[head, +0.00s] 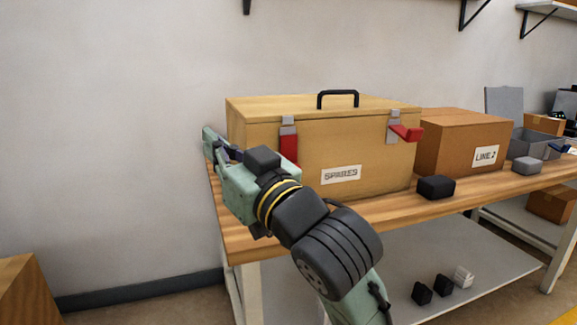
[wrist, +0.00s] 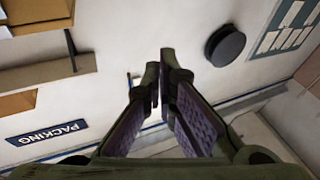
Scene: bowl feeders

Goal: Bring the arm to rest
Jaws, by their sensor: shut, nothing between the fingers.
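My arm reaches up from the bottom of the head view to the left end of the workbench (head: 240,240). My gripper (head: 212,143) is beside the left end of the wooden SPARES box (head: 370,165), pointing left and away from it. In the wrist view my gripper (wrist: 162,85) has its fingertips together with nothing between them. The arm hides part of the box's front and of the bench's left end. The box's lid is down; its left red latch (head: 288,148) hangs down and its right red latch (head: 406,132) sticks outward.
A LINE 2 carton (head: 455,140), a black block (head: 436,187), a grey block (head: 527,165) and a grey bin (head: 535,143) stand to the right. Small blocks lie on the lower shelf (head: 480,265). The wrist view shows a wall with a PACKING sign (wrist: 48,132) and a round dark object (wrist: 225,45).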

